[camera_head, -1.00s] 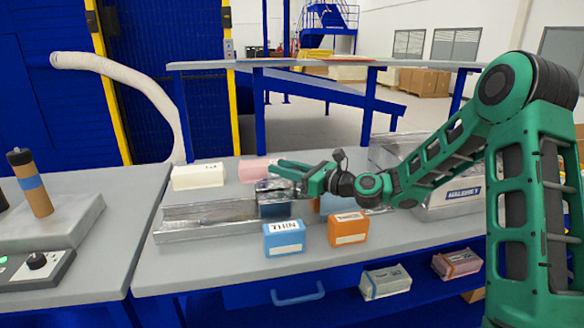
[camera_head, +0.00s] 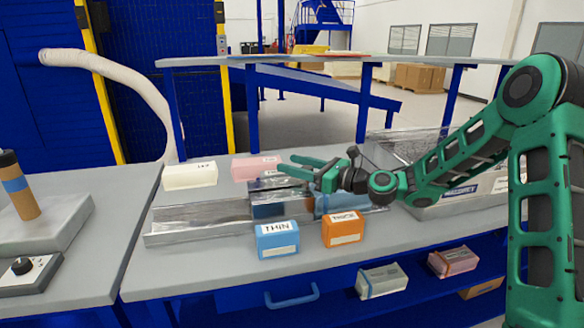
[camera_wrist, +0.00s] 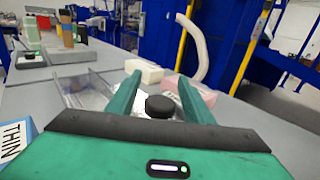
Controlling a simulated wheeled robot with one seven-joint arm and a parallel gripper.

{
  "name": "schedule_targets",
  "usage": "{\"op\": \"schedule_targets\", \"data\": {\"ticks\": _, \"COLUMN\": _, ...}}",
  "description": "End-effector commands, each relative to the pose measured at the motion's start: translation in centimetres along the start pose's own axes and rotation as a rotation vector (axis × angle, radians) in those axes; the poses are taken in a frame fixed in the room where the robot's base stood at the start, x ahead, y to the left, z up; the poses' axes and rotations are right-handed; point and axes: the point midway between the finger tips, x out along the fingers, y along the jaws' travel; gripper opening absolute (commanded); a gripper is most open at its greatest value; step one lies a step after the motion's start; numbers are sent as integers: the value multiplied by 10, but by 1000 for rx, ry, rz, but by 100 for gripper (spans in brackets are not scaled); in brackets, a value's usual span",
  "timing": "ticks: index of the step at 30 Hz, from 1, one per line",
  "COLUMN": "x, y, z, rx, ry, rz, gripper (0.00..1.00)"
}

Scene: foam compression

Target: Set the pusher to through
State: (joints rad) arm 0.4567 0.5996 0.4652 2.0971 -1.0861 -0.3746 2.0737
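A silvery metal channel (camera_head: 200,222) lies along the table, with a dark blue and metallic part (camera_head: 277,205) in its middle below my gripper. My gripper (camera_head: 287,168) is above this part, pointing left with its two fingers apart. In the wrist view, a round black knob (camera_wrist: 160,106) shows between the open fingers (camera_wrist: 160,88). I cannot tell whether a finger touches it. The knob is not clear in the head view. A light blue piece (camera_head: 328,205) sits further right in the channel, partly hidden by my gripper and arm. I cannot read any pusher setting.
A blue block marked THIN (camera_head: 277,240) and an orange block marked THICK (camera_head: 343,229) stand in front of the channel. A cream block (camera_head: 190,176) and a pink block (camera_head: 256,167) lie behind it. A metal machine (camera_head: 460,195) stands at right. The table's front left is clear.

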Motion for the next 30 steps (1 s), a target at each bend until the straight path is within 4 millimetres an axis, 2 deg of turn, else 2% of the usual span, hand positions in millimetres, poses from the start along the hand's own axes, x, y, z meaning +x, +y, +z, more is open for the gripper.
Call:
{"op": "schedule_targets", "data": {"ticks": 7, "x": 0, "y": 1, "z": 0, "rx": 0, "ry": 1, "rz": 1, "gripper": 46}}
{"op": "schedule_targets", "data": {"ticks": 11, "x": -9, "y": 0, "z": 0, "rx": 0, "ry": 1, "rz": 0, "gripper": 46}}
{"op": "schedule_targets", "data": {"ticks": 24, "x": -85, "y": 0, "z": -1, "rx": 2, "ry": 1, "rz": -2, "gripper": 46}}
{"op": "schedule_targets", "data": {"ticks": 30, "x": -103, "y": 0, "z": -1, "rx": 1, "ry": 1, "rz": 1, "gripper": 46}}
